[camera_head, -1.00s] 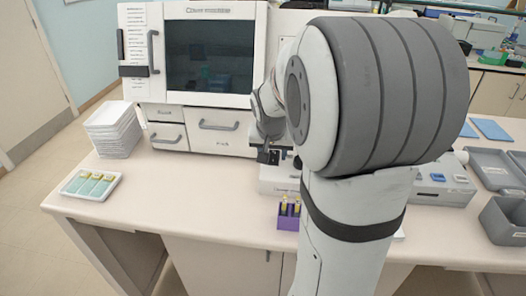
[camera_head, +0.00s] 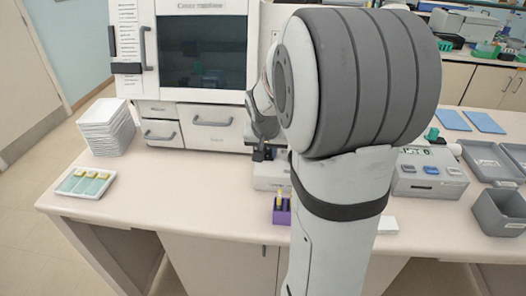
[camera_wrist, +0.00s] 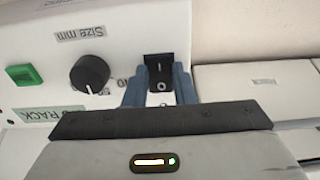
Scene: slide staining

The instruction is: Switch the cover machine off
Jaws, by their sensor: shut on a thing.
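The cover machine (camera_head: 156,103) is the large white machine with a dark window at the back left in the head view. In the wrist view, a small black switch (camera_wrist: 160,72) marked with a line and a circle is set in a white panel (camera_wrist: 120,38). My gripper (camera_wrist: 160,80) has its blue fingers on either side of this switch, shut on it. In the head view, my gripper (camera_head: 262,152) is small, at the machine's lower right, partly hidden by my arm. Which way the switch is tipped, I cannot tell.
The panel also has a black knob (camera_wrist: 90,73) and a green button (camera_wrist: 23,75). In the head view, a stack of white trays (camera_head: 106,127), a slide tray (camera_head: 85,183) and a purple rack (camera_head: 282,212) stand on the bench. Grey bins (camera_head: 503,212) are at right.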

